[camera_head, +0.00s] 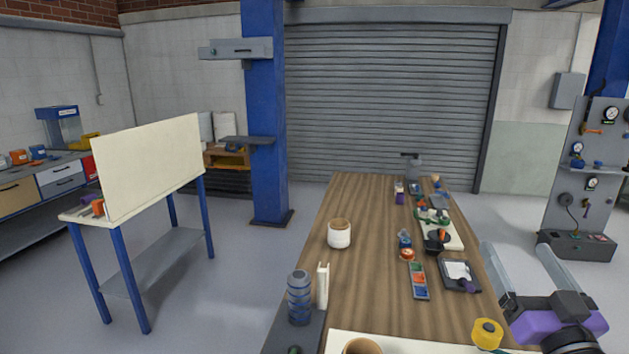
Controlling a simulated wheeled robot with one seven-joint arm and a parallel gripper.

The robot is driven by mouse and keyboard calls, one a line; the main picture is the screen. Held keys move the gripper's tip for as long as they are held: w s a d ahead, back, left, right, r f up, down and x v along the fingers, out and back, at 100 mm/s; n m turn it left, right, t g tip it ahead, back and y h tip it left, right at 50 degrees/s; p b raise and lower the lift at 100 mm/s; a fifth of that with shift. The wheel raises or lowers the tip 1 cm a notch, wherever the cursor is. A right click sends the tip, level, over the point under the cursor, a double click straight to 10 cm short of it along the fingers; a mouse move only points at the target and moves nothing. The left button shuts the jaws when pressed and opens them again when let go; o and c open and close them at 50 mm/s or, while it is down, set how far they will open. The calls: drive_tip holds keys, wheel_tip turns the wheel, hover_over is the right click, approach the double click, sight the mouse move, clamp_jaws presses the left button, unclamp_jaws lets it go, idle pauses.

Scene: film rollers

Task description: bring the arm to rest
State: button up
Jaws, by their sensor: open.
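My gripper (515,247) is at the lower right, past the right edge of the wooden table (352,205). Its two long pale fingers stand wide apart and point away from me, with a purple and black body behind them. I see only floor between the fingers, so it is open and empty. The rest of my arm is mostly cut off by the bottom edge.
A white roll (339,236), a ribbed dark cylinder (299,298) and a yellow roll (487,333) stand on or near the table. Small tools and parts crowd its right side. A grey gauge panel (592,180) stands at right. The table's far left is clear.

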drive_tip(key=s+a+f+g+b, duration=0.2)
drive_tip(key=s+a+f, duration=0.2)
drive_tip(key=s+f, duration=0.6)
drive_tip(key=s+a+f+n+g+y+b, duration=0.1)
drive_tip(key=s+a+f, duration=0.4)
drive_tip(key=s+f, duration=0.5)
drive_tip(key=s+a+f+g+y+b, duration=0.1)
drive_tip(key=s+a+f+g+b, duration=0.2)
drive_tip(key=s+f, duration=0.7)
drive_tip(key=s+a, duration=0.2)
drive_tip(key=s, duration=0.7)
drive_tip(key=shift+s+a+f+n+b, duration=0.15)
drive_tip(key=shift+s+a+n+b, duration=0.1)
drive_tip(key=shift+s+n+b, duration=0.1)
